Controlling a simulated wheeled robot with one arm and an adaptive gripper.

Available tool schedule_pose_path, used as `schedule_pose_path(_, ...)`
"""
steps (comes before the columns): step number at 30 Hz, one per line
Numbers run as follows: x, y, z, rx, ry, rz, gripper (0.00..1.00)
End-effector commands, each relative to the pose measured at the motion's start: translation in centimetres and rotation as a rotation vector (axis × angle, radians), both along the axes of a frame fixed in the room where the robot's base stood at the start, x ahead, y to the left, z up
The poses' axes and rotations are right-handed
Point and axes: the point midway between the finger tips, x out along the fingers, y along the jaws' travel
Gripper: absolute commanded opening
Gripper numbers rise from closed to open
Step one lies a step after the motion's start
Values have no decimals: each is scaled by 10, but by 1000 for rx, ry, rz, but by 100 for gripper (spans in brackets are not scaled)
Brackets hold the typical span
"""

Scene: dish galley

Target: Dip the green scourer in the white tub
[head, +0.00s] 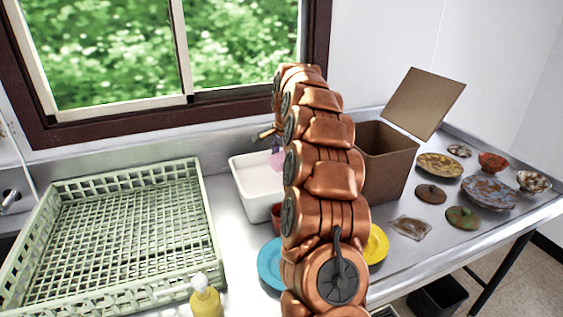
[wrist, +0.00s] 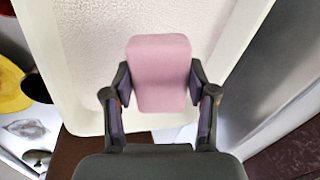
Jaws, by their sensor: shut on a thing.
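The white tub (head: 252,201) stands on the steel counter below the window, left of my arm. My gripper (wrist: 160,85) is shut on a pink block (wrist: 160,60), one finger on each side. The block is pink, not green, and I see no green scourer. In the head view the pink block (head: 276,161) shows beside my arm, over the tub, with the gripper mostly hidden. In the wrist view the tub (wrist: 83,112) lies beyond the block, with a pale, speckled inside. I cannot tell whether the block touches anything in it.
A pale green dish rack (head: 213,225) and a yellow bottle (head: 205,299) are at left. A blue plate (head: 268,266), a yellow plate (head: 377,246) and a reddish vessel (head: 276,212) lie near my arm. An open brown box (head: 390,175) stands right of the tub, with several dishes beyond.

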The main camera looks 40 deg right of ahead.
Motion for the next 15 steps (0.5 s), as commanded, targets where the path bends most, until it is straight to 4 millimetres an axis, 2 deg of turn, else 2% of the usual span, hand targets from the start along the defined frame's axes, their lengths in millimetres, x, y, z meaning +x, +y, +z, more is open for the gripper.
schedule_pose_path(15, 1, 0, 34, -1, -2, 0, 29)
